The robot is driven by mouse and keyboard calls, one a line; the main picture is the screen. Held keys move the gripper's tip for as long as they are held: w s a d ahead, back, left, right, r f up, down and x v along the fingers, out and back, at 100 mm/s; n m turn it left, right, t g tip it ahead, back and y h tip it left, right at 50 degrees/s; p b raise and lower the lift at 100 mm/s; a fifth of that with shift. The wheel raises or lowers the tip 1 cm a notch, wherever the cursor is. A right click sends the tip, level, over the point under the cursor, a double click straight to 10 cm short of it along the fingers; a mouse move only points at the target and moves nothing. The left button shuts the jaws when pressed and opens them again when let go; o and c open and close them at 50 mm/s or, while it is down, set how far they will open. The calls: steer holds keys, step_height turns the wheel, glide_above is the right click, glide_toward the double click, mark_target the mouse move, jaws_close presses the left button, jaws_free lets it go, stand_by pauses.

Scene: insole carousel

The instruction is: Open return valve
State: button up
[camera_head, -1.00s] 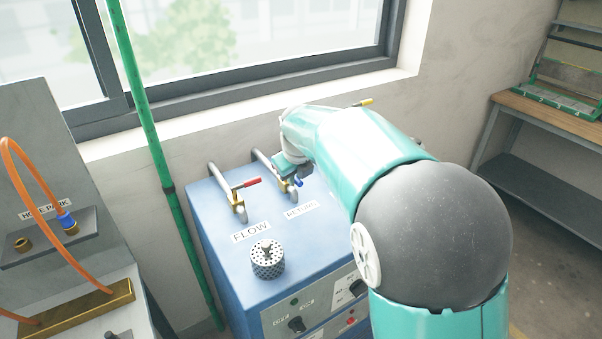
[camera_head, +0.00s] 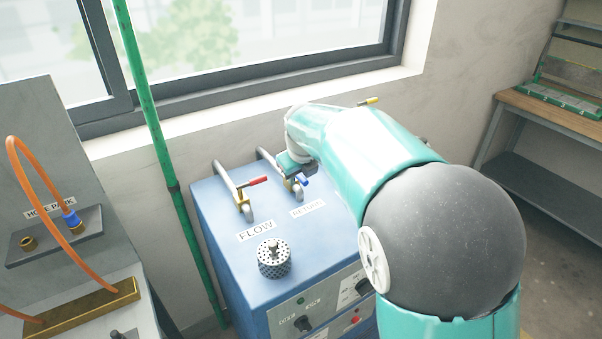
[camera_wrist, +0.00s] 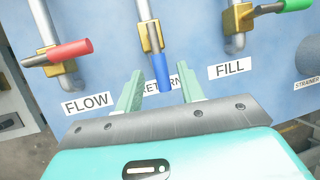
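The return valve has a brass body (camera_wrist: 151,36) on a grey pipe and a blue handle (camera_wrist: 160,72) in the wrist view. The handle hangs down along the pipe, above the RETURN label (camera_wrist: 160,86). In the head view the blue handle (camera_head: 303,181) shows just beside my gripper (camera_head: 292,168), whose fingers are mostly hidden there. In the wrist view my gripper (camera_wrist: 160,88) is open, with its two green fingers apart on either side of the handle's lower end. I cannot tell whether either finger touches the handle.
The FLOW valve's red handle (camera_wrist: 70,51) is to the left, and the FILL valve's green handle (camera_wrist: 292,5) to the right. A perforated strainer (camera_head: 274,258) stands on the blue cabinet (camera_head: 225,210). A green vertical pipe (camera_head: 160,150) runs left of the cabinet.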

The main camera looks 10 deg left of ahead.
steer(key=v, duration=1.3)
steer(key=shift+s+r, duration=0.2)
steer(key=shift+r, duration=0.1)
steer(key=shift+d, duration=0.1)
